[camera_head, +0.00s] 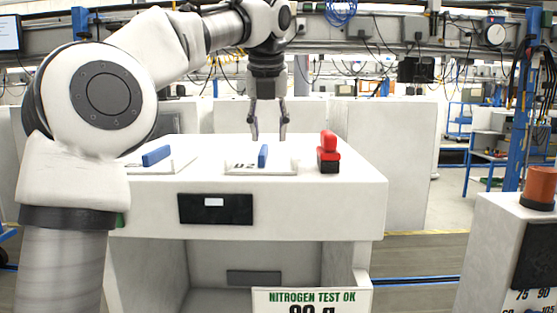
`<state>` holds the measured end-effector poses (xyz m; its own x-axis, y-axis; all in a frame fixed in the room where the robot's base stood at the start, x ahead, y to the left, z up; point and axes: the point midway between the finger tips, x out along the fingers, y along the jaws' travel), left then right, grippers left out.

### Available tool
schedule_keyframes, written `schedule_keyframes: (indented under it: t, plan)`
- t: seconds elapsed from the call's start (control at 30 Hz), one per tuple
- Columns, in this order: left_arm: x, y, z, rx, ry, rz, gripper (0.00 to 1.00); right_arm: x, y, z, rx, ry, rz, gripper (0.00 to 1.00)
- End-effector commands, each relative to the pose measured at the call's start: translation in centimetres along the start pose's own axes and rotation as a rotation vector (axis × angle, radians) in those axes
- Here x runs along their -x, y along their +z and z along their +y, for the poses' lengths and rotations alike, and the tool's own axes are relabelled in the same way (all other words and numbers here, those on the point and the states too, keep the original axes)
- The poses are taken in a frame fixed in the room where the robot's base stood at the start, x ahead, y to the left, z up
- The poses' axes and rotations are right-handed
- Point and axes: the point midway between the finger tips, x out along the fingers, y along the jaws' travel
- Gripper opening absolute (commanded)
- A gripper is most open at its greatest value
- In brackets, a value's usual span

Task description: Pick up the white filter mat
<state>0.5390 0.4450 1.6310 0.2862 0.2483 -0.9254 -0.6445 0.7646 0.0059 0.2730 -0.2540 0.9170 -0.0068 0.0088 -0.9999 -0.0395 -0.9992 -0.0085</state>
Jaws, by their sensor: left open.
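My left gripper (268,137) points down with its two fingers apart and nothing between them. It appears above the back part of a white workbench (355,190). A flat white piece marked with dark characters (282,167) lies on the bench top, with a blue block (263,156) on it, just below the gripper in the picture. A second flat white piece (182,166) with a blue block (156,155) lies to the left, partly hidden by my arm. I cannot tell whether either is the white filter mat. My right gripper is not in view.
A red and black object (328,153) stands on the bench right of the marked piece. A sign (312,298) stands low in front. A white cabinet (490,240) with an orange-brown cylinder (540,187) is at the right. Floor shows between bench and cabinet.

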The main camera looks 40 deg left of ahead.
Motion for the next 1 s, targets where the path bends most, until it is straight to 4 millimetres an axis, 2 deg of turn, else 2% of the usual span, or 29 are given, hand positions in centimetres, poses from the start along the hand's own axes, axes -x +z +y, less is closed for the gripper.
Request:
schedule_keyframes:
  t: [0.3, 0.53, 0.57, 0.6, 0.67, 0.7, 1.0]
  plan:
    - [-4.9, 0.4, 0.3, -0.001, -0.001, 0.002, 0.44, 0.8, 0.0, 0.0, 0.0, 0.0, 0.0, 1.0]
    - [-5.4, 0.4, 0.2, -0.001, -0.001, 0.002, 0.44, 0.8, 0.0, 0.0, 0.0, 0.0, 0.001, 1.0]
    - [-5.4, 0.4, 0.2, -0.001, -0.001, 0.002, 0.39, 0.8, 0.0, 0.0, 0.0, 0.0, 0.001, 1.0]
    - [-5.4, 0.4, 0.2, -0.001, 0.0, 0.002, 0.25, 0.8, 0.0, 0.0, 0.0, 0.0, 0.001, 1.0]
    - [-5.4, 0.4, 0.2, 0.0, 0.0, 0.002, 0.04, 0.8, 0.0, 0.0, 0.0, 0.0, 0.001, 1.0]
    - [-5.4, 0.4, 0.2, 0.0, 0.0, 0.002, 0.0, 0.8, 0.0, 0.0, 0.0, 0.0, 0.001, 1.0]
    - [-5.3, 0.4, 0.2, 0.0, 0.0, 0.001, 0.0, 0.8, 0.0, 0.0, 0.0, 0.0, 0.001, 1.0]
